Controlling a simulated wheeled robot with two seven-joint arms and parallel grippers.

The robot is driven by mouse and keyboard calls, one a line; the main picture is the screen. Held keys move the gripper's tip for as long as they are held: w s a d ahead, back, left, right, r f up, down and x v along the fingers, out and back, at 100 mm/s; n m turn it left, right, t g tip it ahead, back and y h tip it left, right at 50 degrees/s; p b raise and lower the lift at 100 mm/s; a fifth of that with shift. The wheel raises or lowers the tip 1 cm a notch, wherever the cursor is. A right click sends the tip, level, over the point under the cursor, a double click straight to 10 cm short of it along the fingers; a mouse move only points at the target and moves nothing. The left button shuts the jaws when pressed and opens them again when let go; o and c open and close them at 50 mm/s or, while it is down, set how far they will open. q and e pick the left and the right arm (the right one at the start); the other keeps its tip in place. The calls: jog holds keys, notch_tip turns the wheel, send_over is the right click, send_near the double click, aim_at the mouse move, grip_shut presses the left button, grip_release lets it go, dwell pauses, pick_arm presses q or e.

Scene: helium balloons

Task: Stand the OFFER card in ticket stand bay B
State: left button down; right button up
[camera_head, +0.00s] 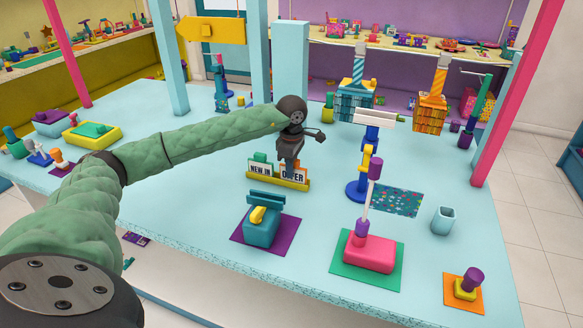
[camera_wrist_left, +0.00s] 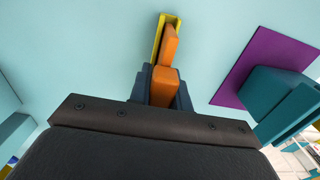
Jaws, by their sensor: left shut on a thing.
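The OFFER card (camera_head: 293,174) is white with an orange border and upright, at the right half of the yellow ticket stand (camera_head: 289,185). Its lower edge is at the stand, but I cannot tell whether it is fully seated. My left gripper (camera_head: 290,161) is above the card and shut on its orange top part. In the left wrist view the dark fingers (camera_wrist_left: 162,88) lie on both sides of an orange block (camera_wrist_left: 165,83), with the yellow stand (camera_wrist_left: 156,38) beyond it. The bay letters are not readable. My right gripper is not in view.
A NEW IN card (camera_head: 260,170) with a green top stands in the stand's left half. A teal block with a yellow handle (camera_head: 262,224) is on a purple mat in front. A blue post (camera_head: 357,190) and pink-based flag (camera_head: 369,252) stand to the right.

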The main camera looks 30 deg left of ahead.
pick_arm(q)
jog(key=shift+f, duration=0.25)
jog(key=c, duration=1.2)
grip_release()
jog(key=shift+r, duration=0.1)
jog(key=shift+r+b, duration=1.2)
jog(key=shift+r, duration=2.65)
jog(key=shift+f, duration=0.1)
